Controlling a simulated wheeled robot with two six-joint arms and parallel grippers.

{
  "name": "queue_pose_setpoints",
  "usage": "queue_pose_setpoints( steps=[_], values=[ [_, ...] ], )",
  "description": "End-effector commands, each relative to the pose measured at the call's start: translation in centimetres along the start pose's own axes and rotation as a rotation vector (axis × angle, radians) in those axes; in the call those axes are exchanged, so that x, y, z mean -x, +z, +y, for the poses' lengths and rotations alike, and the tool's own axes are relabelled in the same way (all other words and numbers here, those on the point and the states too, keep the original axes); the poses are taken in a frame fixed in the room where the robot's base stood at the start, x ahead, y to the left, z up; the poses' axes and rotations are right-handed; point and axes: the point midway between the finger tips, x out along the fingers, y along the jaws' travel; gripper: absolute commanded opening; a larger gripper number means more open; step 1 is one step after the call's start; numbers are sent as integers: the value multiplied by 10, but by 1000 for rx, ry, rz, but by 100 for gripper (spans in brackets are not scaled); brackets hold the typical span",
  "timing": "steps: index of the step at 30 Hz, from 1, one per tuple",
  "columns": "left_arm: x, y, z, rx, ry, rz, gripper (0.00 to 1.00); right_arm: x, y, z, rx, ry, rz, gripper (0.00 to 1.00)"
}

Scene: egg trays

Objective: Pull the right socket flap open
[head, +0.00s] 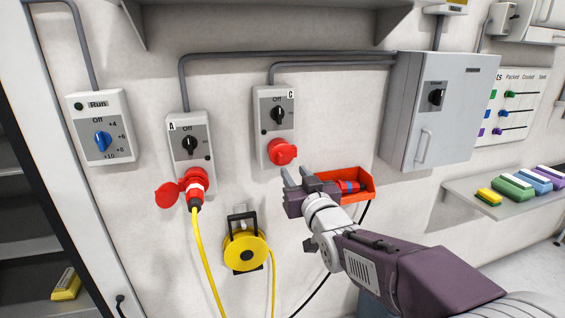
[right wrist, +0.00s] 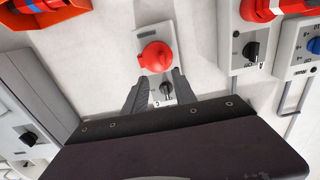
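The right socket is a grey switch box (head: 273,111) marked C on the wall, with a black knob turned to Off. Its round red flap (head: 282,152) at the bottom looks shut. My right gripper (head: 296,175) is open and empty, just below the flap in the head view. In the right wrist view the picture is upside down; the red flap (right wrist: 156,57) shows beyond the two spread fingers (right wrist: 161,77), apart from them as far as I can tell. My left gripper is out of view.
Left socket box A (head: 191,140) holds a red plug (head: 195,185) with a yellow cable, its flap hanging open. An orange bin (head: 357,198) sits close right of my gripper. A yellow cable reel (head: 246,250) hangs below. A grey cabinet (head: 437,110) juts out at right.

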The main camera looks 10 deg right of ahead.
Motion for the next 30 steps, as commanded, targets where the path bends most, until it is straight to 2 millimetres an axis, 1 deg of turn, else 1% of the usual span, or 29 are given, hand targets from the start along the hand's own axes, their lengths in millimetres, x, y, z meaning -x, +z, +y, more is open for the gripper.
queue_pose_setpoints(
  steps=[6, 9, 12, 16, 22, 25, 26, 30],
  values=[
    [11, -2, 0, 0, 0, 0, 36, -46, -1, 0, -1, -1, -4, 33],
    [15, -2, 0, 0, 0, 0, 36, -64, -1, -1, -1, -1, -3, 33],
    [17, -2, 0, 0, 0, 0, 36, -76, 0, 0, -1, -1, -3, 33],
    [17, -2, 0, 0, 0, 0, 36, -82, 1, -1, 0, -1, -2, 33],
    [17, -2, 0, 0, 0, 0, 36, -82, 1, 0, 0, -1, -2, 33],
    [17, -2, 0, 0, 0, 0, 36, -82, 1, 0, 0, -1, -2, 5],
    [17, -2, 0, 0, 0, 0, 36, -82, 1, 0, 0, -1, -2, 0],
    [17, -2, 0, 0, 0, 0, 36, -82, 1, 0, 0, -1, -2, 0]
  ],
)
